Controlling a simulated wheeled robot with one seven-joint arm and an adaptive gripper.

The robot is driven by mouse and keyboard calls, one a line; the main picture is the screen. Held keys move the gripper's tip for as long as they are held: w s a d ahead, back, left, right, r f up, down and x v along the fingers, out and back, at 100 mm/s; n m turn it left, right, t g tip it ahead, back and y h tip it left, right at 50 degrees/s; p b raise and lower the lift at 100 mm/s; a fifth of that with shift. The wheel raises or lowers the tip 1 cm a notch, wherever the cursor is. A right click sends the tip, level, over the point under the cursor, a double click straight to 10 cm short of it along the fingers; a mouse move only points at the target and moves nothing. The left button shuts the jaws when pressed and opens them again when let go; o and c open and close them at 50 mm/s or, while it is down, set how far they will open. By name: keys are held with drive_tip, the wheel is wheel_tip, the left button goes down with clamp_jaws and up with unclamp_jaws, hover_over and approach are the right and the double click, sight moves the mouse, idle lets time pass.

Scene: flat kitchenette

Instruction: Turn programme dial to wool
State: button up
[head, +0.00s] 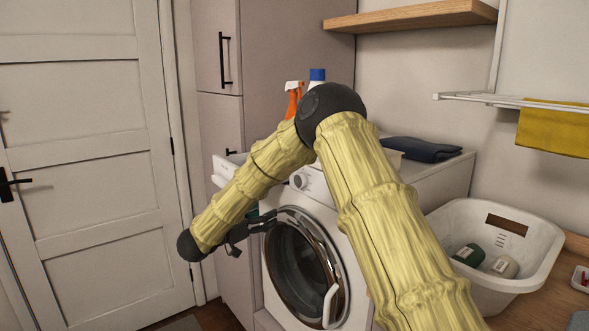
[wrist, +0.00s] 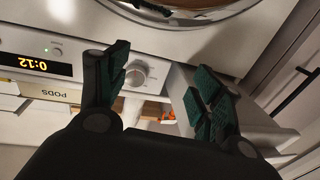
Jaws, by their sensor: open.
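The white washing machine (head: 350,218) stands in the middle of the head view, its round door shut. Its programme dial (wrist: 135,74) is a round pale knob on the front panel, seen between my fingers in the wrist view and closer to the left finger; it also shows in the head view (head: 299,180). The dial's marks are too small to read. My gripper (wrist: 160,62) is open and empty, its green-padded fingers spread in front of the panel. In the head view, my arm hides part of the machine. The panel display (wrist: 36,64) reads 0:12, upside down.
The detergent drawer (head: 229,166) juts out left of the dial, close to my gripper. A laundry basket (head: 535,235) stands at the right. A white door (head: 95,190) is at left.

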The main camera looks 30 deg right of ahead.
sight(298, 182)
wheel_tip(298, 182, up, 8)
drive_tip(key=d+m+g+p, duration=0.1)
drive_tip(key=m+g+p, duration=0.1)
drive_tip(key=g, duration=0.1)
drive_tip(key=d+p, duration=0.1)
drive_tip(key=d, duration=1)
drive_tip(key=shift+f, duration=0.15)
drive_tip(key=c, duration=1)
